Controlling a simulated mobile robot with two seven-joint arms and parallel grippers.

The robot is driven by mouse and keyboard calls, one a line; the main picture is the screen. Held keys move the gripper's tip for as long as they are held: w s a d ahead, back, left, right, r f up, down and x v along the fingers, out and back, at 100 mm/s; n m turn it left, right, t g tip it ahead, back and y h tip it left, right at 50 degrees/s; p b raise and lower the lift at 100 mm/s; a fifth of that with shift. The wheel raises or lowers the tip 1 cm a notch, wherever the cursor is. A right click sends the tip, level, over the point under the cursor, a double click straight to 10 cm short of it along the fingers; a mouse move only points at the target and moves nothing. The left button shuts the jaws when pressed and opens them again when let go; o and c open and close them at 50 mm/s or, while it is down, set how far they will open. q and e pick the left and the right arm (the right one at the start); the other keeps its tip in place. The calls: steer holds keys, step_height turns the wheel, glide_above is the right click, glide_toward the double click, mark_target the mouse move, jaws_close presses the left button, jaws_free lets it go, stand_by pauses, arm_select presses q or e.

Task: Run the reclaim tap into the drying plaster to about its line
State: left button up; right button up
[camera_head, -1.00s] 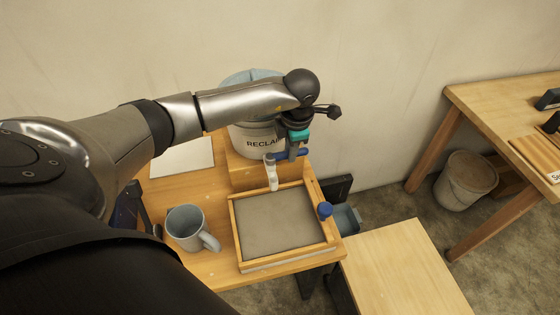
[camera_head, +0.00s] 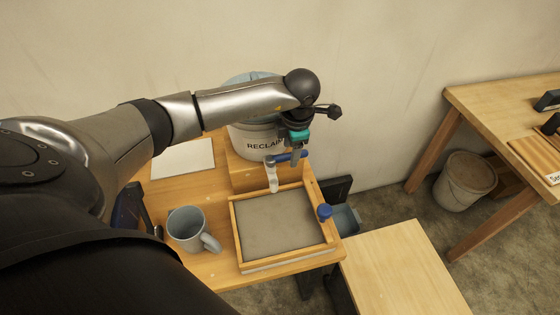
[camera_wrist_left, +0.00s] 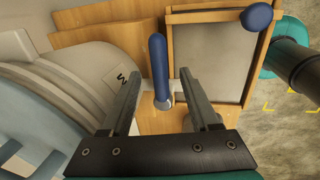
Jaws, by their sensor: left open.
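The reclaim bucket (camera_head: 262,143), pale with a grey-blue lid, stands on a wooden block at the back, partly hidden by my left arm. Its tap has a white spout (camera_head: 272,180) over the back edge of the drying plaster and a blue lever (camera_head: 290,156). The drying plaster (camera_head: 234,222) is a wooden-framed tray with a flat grey inside; I cannot make out its line. My left gripper (camera_head: 296,156) is open at the lever. In the left wrist view the blue lever (camera_wrist_left: 158,65) lies between the spread fingers (camera_wrist_left: 162,78), apart from both. My right gripper is not in view.
A grey-blue mug (camera_head: 186,229) stands left of the tray. A white sheet (camera_head: 183,158) lies behind it. A blue knob (camera_head: 325,211) is at the tray's right edge. A lower, bare wooden top (camera_head: 400,268) is at right; another bench and a bin (camera_head: 467,180) stand farther right.

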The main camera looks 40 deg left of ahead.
arm_select(q)
step_height(320, 180, up, 6)
steer(key=p, duration=0.4)
steer(key=shift+s+d, duration=0.4)
steer(key=shift+d, duration=0.05)
steer(key=shift+f, duration=0.1)
